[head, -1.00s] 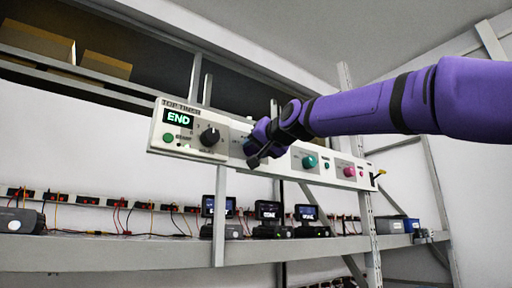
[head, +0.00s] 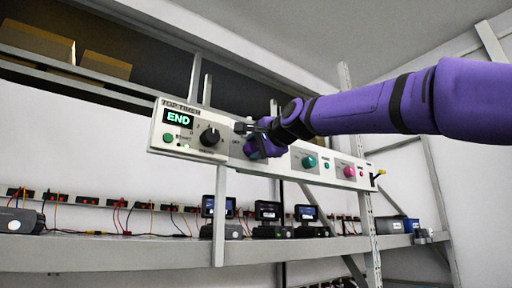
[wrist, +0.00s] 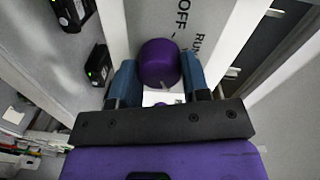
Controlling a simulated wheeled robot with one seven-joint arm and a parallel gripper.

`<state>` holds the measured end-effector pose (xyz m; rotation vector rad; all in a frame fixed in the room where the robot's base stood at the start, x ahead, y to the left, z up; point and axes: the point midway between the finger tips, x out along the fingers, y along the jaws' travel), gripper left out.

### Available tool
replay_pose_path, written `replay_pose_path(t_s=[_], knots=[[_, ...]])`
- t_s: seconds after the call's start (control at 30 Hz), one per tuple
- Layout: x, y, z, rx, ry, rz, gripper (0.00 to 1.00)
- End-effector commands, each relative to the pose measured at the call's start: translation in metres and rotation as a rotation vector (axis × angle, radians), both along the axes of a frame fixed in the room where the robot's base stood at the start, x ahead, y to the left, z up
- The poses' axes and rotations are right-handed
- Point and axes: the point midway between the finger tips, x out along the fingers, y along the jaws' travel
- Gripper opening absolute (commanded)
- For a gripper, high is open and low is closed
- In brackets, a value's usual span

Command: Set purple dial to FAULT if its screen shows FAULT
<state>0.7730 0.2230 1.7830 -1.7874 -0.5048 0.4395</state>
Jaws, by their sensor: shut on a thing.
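The purple dial (wrist: 158,62) sits on a pale panel with the printed words OFF and RUN beside it in the wrist view. My gripper (wrist: 157,70) has its two blue fingers on either side of the dial, closed on it. In the head view my gripper (head: 262,140) covers the dial's part of the long white control panel (head: 222,154). I cannot make out the dial's pointer or a FAULT label. Several small screens, one being this screen (head: 268,211), stand on the shelf below; their text is too small to read surely.
The panel's left end has a TOP TIMER screen (head: 178,118) reading END and a black dial (head: 210,136). A teal dial (head: 309,162) and a pink dial (head: 349,171) are to the right. A grey shelf (head: 120,252) runs below with wired sockets behind it.

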Motion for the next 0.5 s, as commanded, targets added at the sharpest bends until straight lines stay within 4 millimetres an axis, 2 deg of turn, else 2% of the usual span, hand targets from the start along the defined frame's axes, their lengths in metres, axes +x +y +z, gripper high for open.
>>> replay_pose_path(t_s=[0.5], knots=[[0.0006, -0.0004, -0.0009, 0.067, 0.049, -0.001, 0.19]])
